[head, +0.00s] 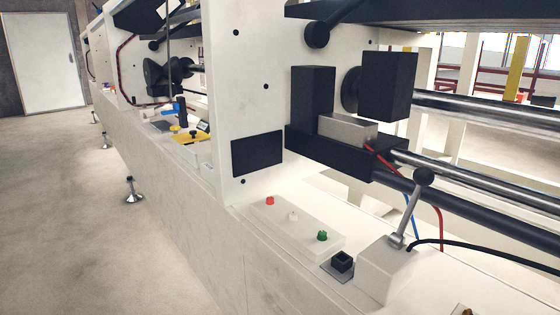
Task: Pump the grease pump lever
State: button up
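The lever (411,213) is a grey metal rod with a round black knob (424,177) at its top. It stands tilted a little to the right on a white block-shaped housing (383,276) at the lower right of the head view. The housing sits on the machine's white ledge. A black hose runs off to the right from beside the lever's base. My gripper is not in view, and nothing touches the lever.
A white panel (290,226) with red, white and green buttons lies left of the lever. A small black square socket (342,262) sits between them. Steel bars (470,178) and red and blue hoses pass behind the lever. Free floor (110,240) lies at the left.

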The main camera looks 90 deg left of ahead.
aim_at(422, 176)
jog(key=u, duration=2.4)
